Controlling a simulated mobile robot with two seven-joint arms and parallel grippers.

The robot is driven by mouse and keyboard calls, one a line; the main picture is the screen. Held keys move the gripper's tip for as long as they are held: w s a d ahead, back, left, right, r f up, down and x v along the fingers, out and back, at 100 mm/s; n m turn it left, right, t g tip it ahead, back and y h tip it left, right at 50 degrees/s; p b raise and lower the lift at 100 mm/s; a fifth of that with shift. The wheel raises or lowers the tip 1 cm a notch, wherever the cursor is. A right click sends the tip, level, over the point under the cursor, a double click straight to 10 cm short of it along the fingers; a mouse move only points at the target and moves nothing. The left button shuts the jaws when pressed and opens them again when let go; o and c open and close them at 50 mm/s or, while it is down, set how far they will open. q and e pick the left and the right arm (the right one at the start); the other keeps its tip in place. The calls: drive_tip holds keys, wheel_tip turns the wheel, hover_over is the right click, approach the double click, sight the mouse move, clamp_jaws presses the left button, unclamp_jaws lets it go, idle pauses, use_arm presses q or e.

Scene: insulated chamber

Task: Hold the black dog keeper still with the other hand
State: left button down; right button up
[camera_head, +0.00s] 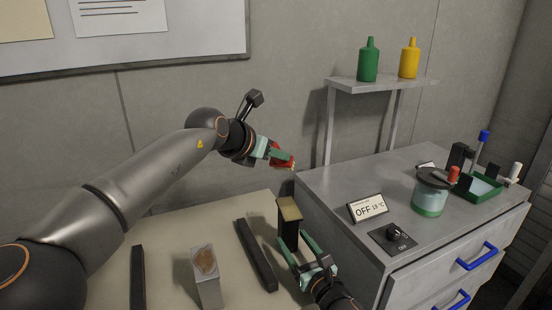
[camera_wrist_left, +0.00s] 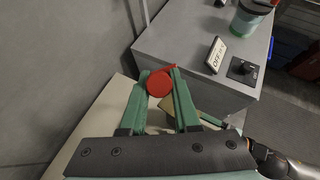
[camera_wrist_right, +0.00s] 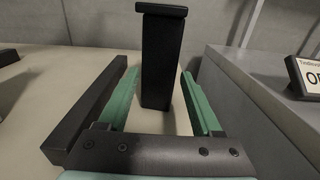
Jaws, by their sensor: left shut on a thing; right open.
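A black upright block with a flat brass-coloured top, apparently the dog keeper (camera_head: 289,222), stands on the pale bench beside the grey cabinet. It also shows in the right wrist view (camera_wrist_right: 163,60), and its top in the left wrist view (camera_wrist_left: 186,108). My right gripper (camera_head: 291,246) is open and low, its green fingers on either side of the block; contact cannot be told. It also shows in the right wrist view (camera_wrist_right: 162,71). My left gripper (camera_head: 282,160) is shut on a round red piece (camera_wrist_left: 159,83) with a short tab, held in the air above and behind the block.
A long black bar (camera_head: 255,255) lies left of the block, another (camera_head: 137,277) farther left, with a grey block (camera_head: 207,285) between them. The grey cabinet (camera_head: 340,240) rises close on the right, carrying an OFF display (camera_head: 368,208), a knob plate (camera_head: 392,236) and a lidded jar (camera_head: 430,198).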

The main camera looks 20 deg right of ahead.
drive_tip(key=shift+o, duration=0.3)
drive_tip(key=o, duration=0.5)
use_arm(q)
drive_tip(key=shift+f, duration=0.25)
use_arm(e)
drive_tip(key=shift+s, duration=4.5)
